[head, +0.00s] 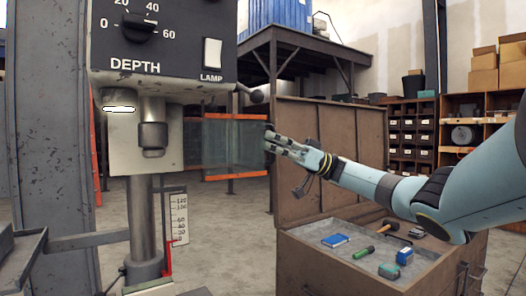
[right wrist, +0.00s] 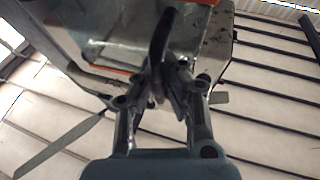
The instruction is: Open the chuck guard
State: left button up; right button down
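The chuck guard (head: 230,143) is a clear panel with orange edging at top and bottom, to the right of the chuck (head: 152,137) below the drill press head. In the right wrist view the clear panel with its orange edge (right wrist: 115,70) shows at top left. My right gripper (head: 270,143) is at the guard's right edge. In the right wrist view its fingers (right wrist: 163,88) are close together around a dark bar (right wrist: 163,45), which looks like the guard's handle. The exact contact is partly hidden by the fingers. My left gripper is in neither view.
The press head carries a depth dial (head: 139,27) and a lamp switch (head: 211,53). A dark ball-ended lever (head: 254,95) sits just above the guard. An open brown tool chest (head: 335,270) with several tools stands below my right arm. Shelves stand at the back right.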

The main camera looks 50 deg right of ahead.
jog(key=shift+w+d+f, duration=0.1)
jog(key=shift+w+d, duration=0.15)
jog(key=shift+d, duration=0.2)
jog(key=c, duration=1.5)
grip_release()
jog(key=shift+s+d, duration=0.25)
jog(key=shift+d, duration=0.1)
jog(key=shift+o, duration=0.6)
jog(key=shift+w+a, duration=0.15)
jog(key=shift+a, duration=0.1)
jog(key=v, duration=0.7)
jog(key=shift+d, duration=0.2)
jog(key=shift+f, duration=0.1)
